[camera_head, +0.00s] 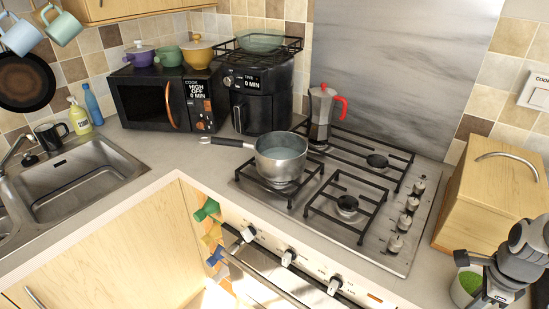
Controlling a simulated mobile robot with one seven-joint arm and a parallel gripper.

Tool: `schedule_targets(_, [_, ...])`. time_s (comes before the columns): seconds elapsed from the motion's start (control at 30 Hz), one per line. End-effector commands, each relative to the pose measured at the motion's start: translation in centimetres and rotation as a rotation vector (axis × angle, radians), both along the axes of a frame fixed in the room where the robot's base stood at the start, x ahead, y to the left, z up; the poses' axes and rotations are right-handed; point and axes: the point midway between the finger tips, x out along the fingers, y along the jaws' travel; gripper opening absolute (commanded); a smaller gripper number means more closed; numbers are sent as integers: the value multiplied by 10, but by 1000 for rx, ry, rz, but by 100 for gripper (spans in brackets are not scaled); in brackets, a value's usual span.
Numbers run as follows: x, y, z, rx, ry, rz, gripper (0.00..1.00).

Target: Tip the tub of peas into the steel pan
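The steel pan (270,168) sits on the left side of the gas hob, its handle pointing left over the counter. Its inside looks blue-grey, perhaps with water. The tub of peas (456,293) is a pale round tub with green contents, at the lower right on the counter. It is partly hidden by my gripper (487,297) and cut by the picture's edge. My gripper is low at the tub's right side, overlapping its rim in the picture. Whether the fingers touch or hold the tub I cannot tell.
A moka pot (321,115) with a red handle stands behind the pan on the hob (405,260). A wooden bread box (493,190) stands behind the tub. An air fryer (262,95) and microwave (160,100) stand at the back left.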

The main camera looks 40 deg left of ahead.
Motion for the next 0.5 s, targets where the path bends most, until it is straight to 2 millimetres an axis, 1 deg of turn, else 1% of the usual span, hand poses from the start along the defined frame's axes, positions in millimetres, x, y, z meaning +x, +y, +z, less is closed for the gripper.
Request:
schedule_targets(0.27, [0,0,2,0,-1,0,0])
schedule_targets(0.5, [0,0,19,0,-1,0,0])
